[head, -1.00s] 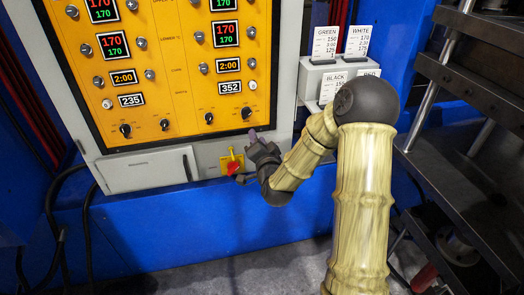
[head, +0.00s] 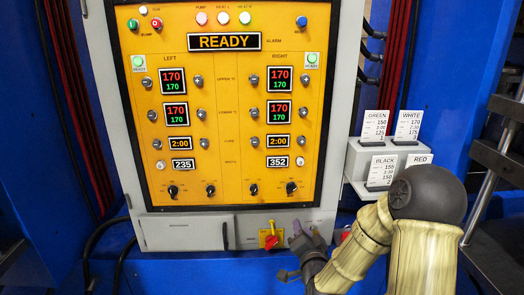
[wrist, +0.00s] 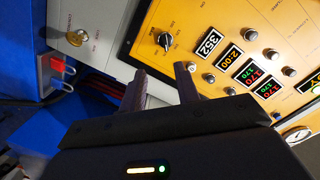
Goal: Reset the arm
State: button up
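My gripper (head: 302,240) is at the lower edge of the grey control cabinet, just right of the red and yellow main switch (head: 270,238). In the wrist view my gripper (wrist: 164,82) shows two dark fingers standing apart with nothing between them. It is open. The fingers point at the cabinet front, and I cannot tell how far off they are. My arm is bent at the right of the head view.
The yellow control panel (head: 225,110) reads READY, with lit 170 displays. Green, white, black and red recipe cards (head: 382,170) stand on a grey holder (head: 362,158) right of it. Dark press plates (head: 497,163) are at the far right. A black cable (head: 100,235) hangs at left.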

jog(key=s+f+n+g, duration=0.2)
jog(key=s+n+g, duration=0.4)
jog(key=s, duration=0.5)
jog(key=s+f+n+g, duration=0.2)
jog(key=s+n+g, duration=0.1)
jog(key=s+g, duration=0.75)
notch_tip(320, 180, up, 18)
jog(key=s+t+p, duration=0.1)
jog(key=t+p, duration=0.1)
jog(key=p, duration=1.6)
jog(key=shift+d+f, duration=0.1)
